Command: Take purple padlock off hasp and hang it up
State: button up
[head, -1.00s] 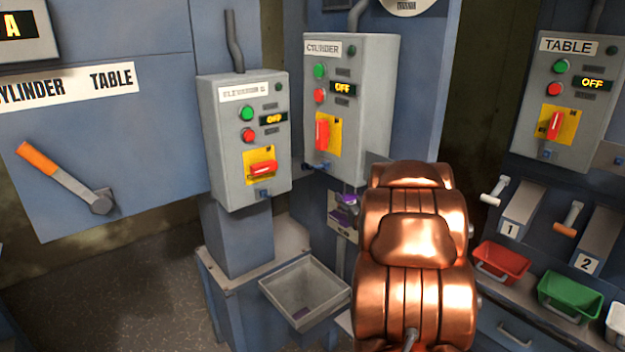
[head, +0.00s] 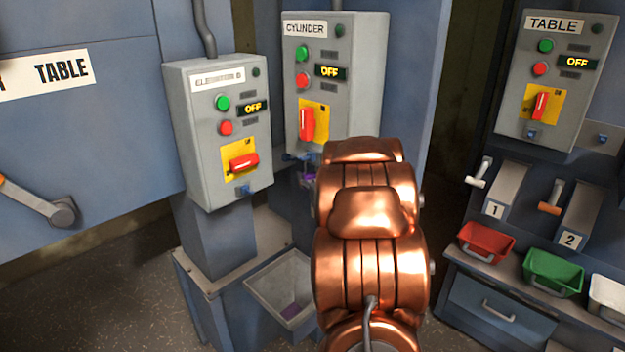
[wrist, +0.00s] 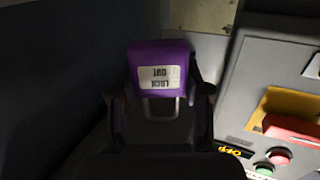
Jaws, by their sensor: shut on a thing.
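The purple padlock (wrist: 163,55) shows in the wrist view with a white LOCK OUT label, upside down in the picture. Its grey shackle (wrist: 160,106) extends toward the dark lower part of the picture. My gripper (wrist: 158,92) is shut on the padlock, with a dark finger at each side. In the head view a small purple part of the padlock (head: 308,180) shows just left of my copper arm, below the CYLINDER box (head: 362,100). My arm hides most of the gripper there. I cannot tell whether the shackle touches a hasp.
The left control box (head: 180,140) stands close by on a pedestal. A grey open tray (head: 262,302) below it has a purplish patch on its floor. The TABLE box (head: 515,110), numbered levers, red bin (head: 485,240) and green bin (head: 552,272) are to the right.

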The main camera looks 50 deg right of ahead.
aim_at(288, 162)
jog(key=shift+w+b, duration=0.3)
jog(key=shift+w, duration=1.85)
jog(key=shift+w, duration=0.25)
jog(key=shift+w+f+b, duration=0.1)
jog(key=shift+w+b, duration=0.25)
jog(key=shift+w, duration=1.2)
jog(key=shift+r, duration=0.2)
jog(key=shift+a+f+b, duration=0.1)
jog(key=shift+f+b, duration=0.25)
jog(key=shift+f, duration=0.15)
jog(key=shift+f, duration=0.5)
jog(key=shift+a+f, duration=0.1)
jog(key=shift+f, duration=0.05)
